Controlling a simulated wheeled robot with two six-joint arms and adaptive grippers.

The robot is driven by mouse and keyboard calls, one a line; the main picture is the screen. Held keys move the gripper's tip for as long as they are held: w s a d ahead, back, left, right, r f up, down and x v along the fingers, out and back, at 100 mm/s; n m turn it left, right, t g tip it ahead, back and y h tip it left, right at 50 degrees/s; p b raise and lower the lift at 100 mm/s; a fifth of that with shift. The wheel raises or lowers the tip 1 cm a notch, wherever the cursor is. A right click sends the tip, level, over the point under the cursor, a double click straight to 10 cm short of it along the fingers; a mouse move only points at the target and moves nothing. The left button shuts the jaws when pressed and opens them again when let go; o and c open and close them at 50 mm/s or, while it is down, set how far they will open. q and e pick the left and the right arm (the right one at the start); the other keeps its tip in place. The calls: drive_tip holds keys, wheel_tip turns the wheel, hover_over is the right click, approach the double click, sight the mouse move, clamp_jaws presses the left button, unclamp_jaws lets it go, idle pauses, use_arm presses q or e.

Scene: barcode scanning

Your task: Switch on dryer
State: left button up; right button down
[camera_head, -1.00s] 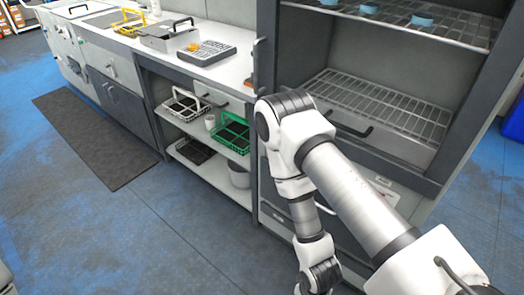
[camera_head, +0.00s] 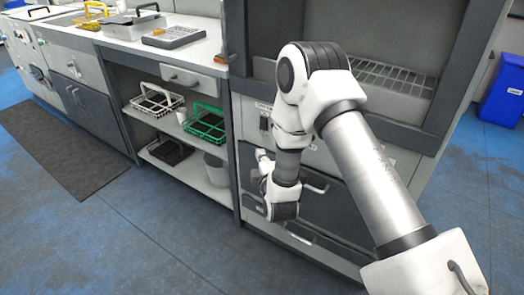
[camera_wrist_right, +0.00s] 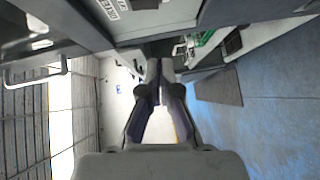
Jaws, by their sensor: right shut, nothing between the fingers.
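The dryer (camera_head: 234,60) is the tall grey cabinet with an open chamber and wire racks, right of the counter in the head view. Its front panel below the chamber carries a small label and a small dark switch (camera_head: 264,123). I cannot tell the switch's position. My right arm hides part of the panel. My right gripper (camera_head: 262,160) is just below the switch, close to the front and apparently apart from the switch. In the right wrist view my right gripper (camera_wrist_right: 160,68) has its fingertips together with nothing between them. My left gripper is out of view.
A counter (camera_head: 205,52) with a grey tray (camera_head: 172,37) stands left of the dryer. Green (camera_head: 207,121) and white (camera_head: 158,101) baskets sit on the shelf below. A blue bin (camera_head: 503,92) stands far right. The floor in front is clear, with a dark mat (camera_head: 62,150).

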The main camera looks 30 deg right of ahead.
drive_tip(key=shift+d+r, duration=0.1)
drive_tip(key=shift+r, duration=0.25)
approach(260, 127)
drive_tip(key=w+a, duration=0.2)
drive_tip(key=w, duration=0.1)
drive_tip(key=w+d, duration=0.1)
drive_tip(key=d+b, duration=0.1)
drive_tip(key=w+d+f, duration=0.1)
drive_tip(key=d, duration=0.1)
drive_tip(key=shift+w+d, duration=0.1)
drive_tip(key=shift+w, duration=0.2)
